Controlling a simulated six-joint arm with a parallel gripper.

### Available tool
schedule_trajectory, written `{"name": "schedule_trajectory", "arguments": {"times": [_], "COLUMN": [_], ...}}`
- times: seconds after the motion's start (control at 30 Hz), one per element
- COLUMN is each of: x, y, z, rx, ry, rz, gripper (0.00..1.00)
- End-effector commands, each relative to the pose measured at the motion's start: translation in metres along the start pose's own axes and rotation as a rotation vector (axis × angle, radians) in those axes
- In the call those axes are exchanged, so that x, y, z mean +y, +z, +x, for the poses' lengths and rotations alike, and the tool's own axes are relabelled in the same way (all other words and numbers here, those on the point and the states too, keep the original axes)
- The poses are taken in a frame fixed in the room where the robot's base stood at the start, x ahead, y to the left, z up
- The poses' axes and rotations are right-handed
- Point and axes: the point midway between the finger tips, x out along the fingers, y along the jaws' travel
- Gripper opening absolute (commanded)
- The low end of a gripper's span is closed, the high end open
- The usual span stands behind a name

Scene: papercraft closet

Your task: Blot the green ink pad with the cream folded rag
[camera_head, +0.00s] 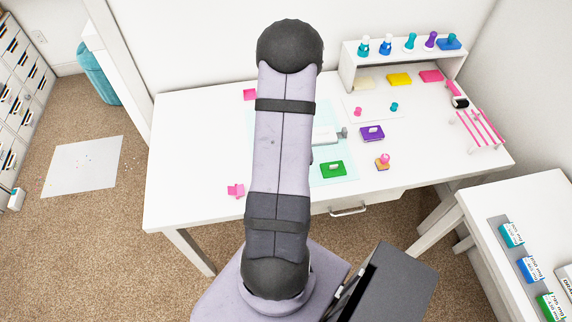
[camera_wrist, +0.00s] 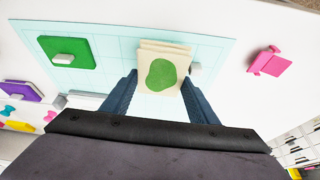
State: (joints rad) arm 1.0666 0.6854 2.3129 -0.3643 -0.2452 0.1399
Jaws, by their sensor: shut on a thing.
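The cream folded rag (camera_wrist: 148,48) is between the two fingers of my gripper (camera_wrist: 160,84) in the wrist view. A green patch shows on the rag's face. The green ink pad (camera_wrist: 80,47) lies on the pale cutting mat to the left of the rag, apart from it, with a small white piece on it. In the head view the green ink pad (camera_head: 327,172) lies on the mat, right of my arm. My arm hides the gripper and rag there.
The pale mat (camera_head: 343,150) lies on the white desk (camera_head: 190,150). A purple pad (camera_head: 372,132) and small stamps are to the right. A shelf (camera_head: 348,78) with several bottles stands at the back right. Pink paper pieces (camera_head: 236,190) lie on the left, where the desk is mostly free.

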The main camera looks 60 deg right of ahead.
Motion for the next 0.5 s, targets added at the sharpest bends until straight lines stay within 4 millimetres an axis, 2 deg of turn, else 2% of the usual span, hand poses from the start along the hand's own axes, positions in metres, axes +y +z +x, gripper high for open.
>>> {"name": "schedule_trajectory", "arguments": {"times": [0.5], "x": [0.0], "y": [-0.014], "z": [-0.025], "rx": [0.01], "ry": [0.001], "rz": [-0.001], "gripper": [0.32]}}
